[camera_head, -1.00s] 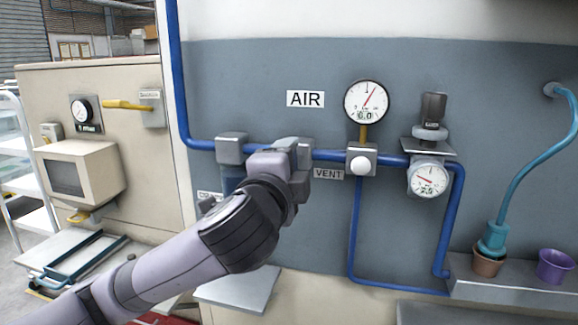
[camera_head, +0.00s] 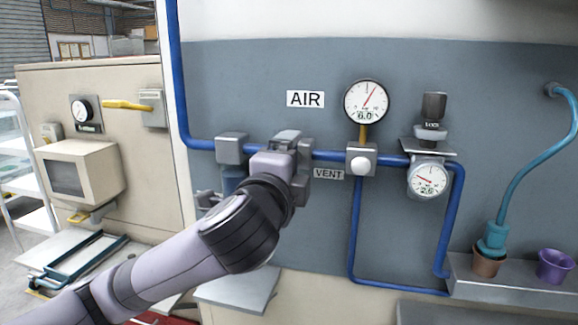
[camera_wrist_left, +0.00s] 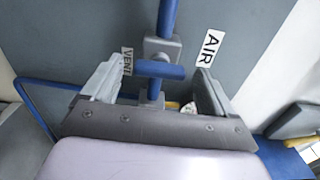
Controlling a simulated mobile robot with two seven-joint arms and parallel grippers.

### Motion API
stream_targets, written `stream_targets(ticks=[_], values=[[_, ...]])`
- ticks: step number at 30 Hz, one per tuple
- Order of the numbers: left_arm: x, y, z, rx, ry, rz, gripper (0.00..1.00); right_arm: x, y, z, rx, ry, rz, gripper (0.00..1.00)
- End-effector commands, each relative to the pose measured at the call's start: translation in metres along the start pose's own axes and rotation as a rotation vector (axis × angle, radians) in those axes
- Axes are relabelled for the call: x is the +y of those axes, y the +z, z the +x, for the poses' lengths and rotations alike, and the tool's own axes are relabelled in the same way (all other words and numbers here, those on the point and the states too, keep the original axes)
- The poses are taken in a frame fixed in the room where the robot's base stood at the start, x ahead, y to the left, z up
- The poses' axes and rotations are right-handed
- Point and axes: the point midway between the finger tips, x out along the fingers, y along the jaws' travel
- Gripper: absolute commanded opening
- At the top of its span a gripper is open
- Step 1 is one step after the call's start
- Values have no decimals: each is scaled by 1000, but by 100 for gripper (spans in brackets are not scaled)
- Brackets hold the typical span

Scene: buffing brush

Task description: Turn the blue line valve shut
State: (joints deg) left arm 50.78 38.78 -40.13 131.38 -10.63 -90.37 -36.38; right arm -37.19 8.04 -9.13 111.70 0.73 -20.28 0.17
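The blue line (camera_head: 385,159) runs across the grey wall panel. In the left wrist view, its grey valve body (camera_wrist_left: 163,48) has a short blue handle (camera_wrist_left: 160,70) lying crosswise to the pipe. My left gripper (camera_wrist_left: 161,76) is open, with one finger on each side of the handle. A small gap seems to show at each end, but contact is hard to tell. In the head view, my left gripper (camera_head: 292,152) is at the line below the AIR sign, and it hides the handle. My right gripper is not in view.
A round gauge (camera_head: 367,101) and a grey fitting with a white knob (camera_head: 361,164) are right of my gripper. The VENT label (camera_head: 329,174) is just beside it. A second gauge (camera_head: 428,179) is farther right. A grey block (camera_head: 232,148) is on the pipe to the left.

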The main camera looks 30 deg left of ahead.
Motion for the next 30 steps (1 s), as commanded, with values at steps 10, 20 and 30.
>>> stream_targets(ticks=[10,20,30], values=[[0,0,-9,2,-1,-3,87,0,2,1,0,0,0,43],[4,-1,-55,1,-4,-6,87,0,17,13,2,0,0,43],[1,0,-71,1,-1,-2,87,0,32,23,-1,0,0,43]])
